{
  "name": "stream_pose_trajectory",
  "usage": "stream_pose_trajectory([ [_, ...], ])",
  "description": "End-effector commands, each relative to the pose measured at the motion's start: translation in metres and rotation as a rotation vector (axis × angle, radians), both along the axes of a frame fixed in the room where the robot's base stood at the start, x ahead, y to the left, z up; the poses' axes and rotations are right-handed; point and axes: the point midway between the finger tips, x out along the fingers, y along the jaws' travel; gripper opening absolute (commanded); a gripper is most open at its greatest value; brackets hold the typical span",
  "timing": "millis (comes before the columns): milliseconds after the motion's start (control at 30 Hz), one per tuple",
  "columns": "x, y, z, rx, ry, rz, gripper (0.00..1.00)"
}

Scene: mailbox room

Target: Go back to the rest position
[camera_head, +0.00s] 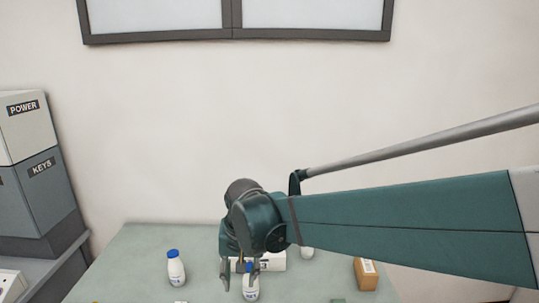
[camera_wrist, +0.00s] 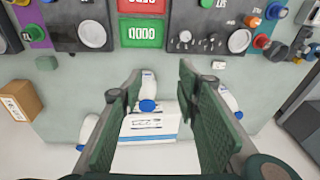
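My gripper (camera_head: 238,286) hangs over the green table (camera_head: 135,258) with its fingers pointing down. The fingers stand apart, with a clear gap, and grip nothing. The gripper (camera_wrist: 160,75) also shows open in the wrist view. A white bottle with a blue cap (camera_wrist: 148,90) shows between the fingers there; I cannot tell whether it touches the left one. In the head view this bottle (camera_head: 251,294) is by the right fingertip, partly covered. A white box (camera_head: 272,260) lies behind the gripper, partly hidden.
Another bottle (camera_head: 175,268) stands left of the gripper, and one (camera_head: 307,253) is partly hidden behind my arm. A brown box (camera_head: 366,274) stands on the right. Grey boxes (camera_head: 40,185) are stacked at far left. A control panel (camera_wrist: 205,30) shows in the wrist view.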

Motion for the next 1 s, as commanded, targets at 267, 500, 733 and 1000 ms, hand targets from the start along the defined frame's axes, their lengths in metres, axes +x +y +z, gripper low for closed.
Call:
stream_pose_trajectory([
  [267, -0.014, -0.059, 0.02, 0.013, -0.065, -0.012, 0.33],
  [500, -0.03, -0.106, 0.033, 0.017, -0.122, -0.019, 0.33],
  [733, -0.048, -0.148, 0.041, 0.015, -0.18, -0.026, 0.33],
  [1000, -0.072, -0.193, 0.046, 0.004, -0.247, -0.036, 0.33],
])
